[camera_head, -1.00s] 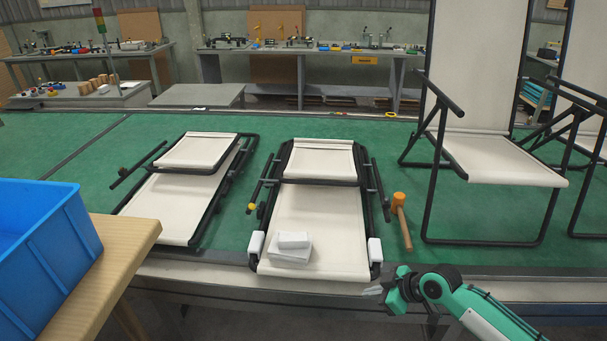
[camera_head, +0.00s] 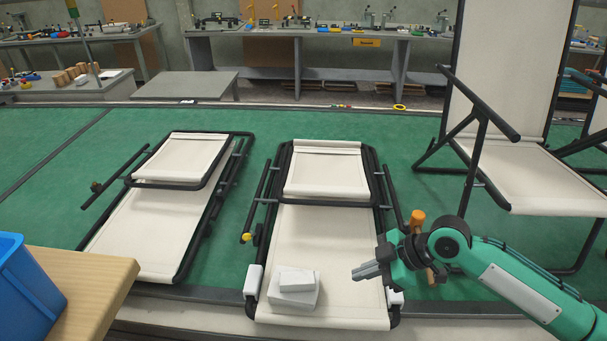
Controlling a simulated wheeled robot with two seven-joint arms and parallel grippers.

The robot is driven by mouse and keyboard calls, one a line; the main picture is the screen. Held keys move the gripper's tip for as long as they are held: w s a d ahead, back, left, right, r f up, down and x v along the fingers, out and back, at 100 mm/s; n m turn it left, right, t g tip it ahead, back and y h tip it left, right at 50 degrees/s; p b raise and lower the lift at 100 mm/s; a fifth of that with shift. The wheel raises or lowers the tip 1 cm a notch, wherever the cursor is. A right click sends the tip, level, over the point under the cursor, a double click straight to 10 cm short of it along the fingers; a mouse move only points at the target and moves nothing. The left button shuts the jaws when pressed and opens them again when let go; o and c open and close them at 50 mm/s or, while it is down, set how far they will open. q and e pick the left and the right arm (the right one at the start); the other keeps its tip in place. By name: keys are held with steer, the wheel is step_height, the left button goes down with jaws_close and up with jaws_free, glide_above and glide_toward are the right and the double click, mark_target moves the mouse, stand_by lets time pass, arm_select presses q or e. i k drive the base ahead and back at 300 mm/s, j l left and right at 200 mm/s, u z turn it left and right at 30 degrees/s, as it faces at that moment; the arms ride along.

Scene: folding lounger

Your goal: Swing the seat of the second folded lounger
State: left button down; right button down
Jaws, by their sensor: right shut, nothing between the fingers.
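Two folded loungers with cream fabric and black frames lie flat on the green surface. One folded lounger (camera_head: 150,228) is at the left. The other folded lounger (camera_head: 345,245) is in the middle, with its seat (camera_head: 326,172) lying folded over the far part. White blocks (camera_head: 297,284) rest on its near fabric, and white caps sit at its near corners. My right gripper (camera_head: 356,272) is shut and empty, above the near right part of the middle lounger, pointing left. My left gripper is not in view.
An orange-headed mallet (camera_head: 417,217) lies right of the middle lounger, partly hidden by my right arm. An unfolded lounger (camera_head: 507,110) stands at the right. A blue bin (camera_head: 25,290) sits on a wooden table (camera_head: 85,285) at near left.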

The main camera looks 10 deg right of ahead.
mark_target(338, 173)
steer(key=i, duration=1.2)
